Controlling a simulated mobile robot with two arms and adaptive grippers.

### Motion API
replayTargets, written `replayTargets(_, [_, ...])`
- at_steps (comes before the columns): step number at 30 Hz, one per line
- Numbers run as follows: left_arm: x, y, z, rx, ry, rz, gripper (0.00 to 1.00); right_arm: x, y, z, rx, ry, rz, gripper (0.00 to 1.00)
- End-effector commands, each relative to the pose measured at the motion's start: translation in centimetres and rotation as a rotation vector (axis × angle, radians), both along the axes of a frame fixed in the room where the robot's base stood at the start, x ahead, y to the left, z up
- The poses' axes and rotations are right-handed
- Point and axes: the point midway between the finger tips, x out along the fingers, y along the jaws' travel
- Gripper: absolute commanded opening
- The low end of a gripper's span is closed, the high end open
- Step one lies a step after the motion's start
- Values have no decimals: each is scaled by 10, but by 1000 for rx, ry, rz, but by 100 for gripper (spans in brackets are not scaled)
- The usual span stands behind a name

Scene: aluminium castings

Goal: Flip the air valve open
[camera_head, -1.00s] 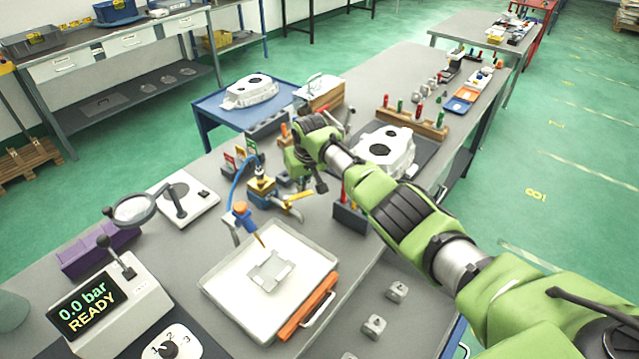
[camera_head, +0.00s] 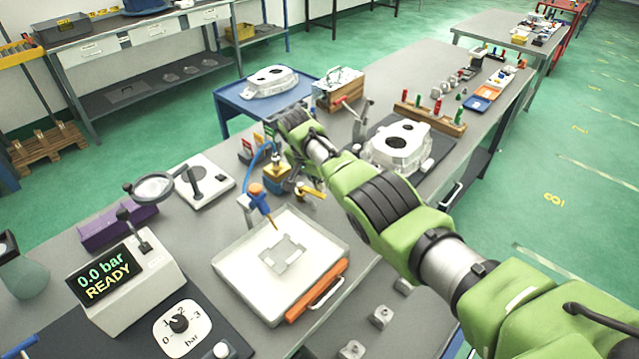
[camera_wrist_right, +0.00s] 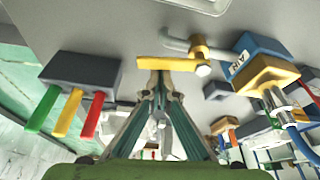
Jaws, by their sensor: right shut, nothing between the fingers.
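The air valve has a brass body (camera_wrist_right: 203,55) with a yellow lever (camera_wrist_right: 166,64) sticking out to the left in the right wrist view. Beside it is a blue and brass block (camera_wrist_right: 262,57) marked AIR. In the head view the lever (camera_head: 312,191) shows just left of my right arm, near the blue and brass block (camera_head: 277,178). My right gripper (camera_wrist_right: 160,84) is shut and empty, its fingertips right at the lever; I cannot tell whether they touch. In the head view my arm largely hides it. My left gripper is not in view.
A display (camera_head: 103,277) reads 0.0 bar READY, near a pressure dial (camera_head: 180,322). A white tray (camera_head: 235,283) lies in front of the valve. Red, yellow and green handles hang from a dark block (camera_wrist_right: 82,70) left of the gripper. A casting (camera_head: 398,147) stands beyond my arm.

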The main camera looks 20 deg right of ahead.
Motion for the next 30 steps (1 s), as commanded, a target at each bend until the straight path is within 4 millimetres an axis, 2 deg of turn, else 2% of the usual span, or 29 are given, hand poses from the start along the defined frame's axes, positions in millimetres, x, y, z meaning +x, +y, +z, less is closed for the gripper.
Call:
replayTargets(3, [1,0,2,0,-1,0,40,-3,3,2,0,3,-69,0])
replayTargets(30, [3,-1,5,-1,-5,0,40,-9,8,-1,3,3,-62,0])
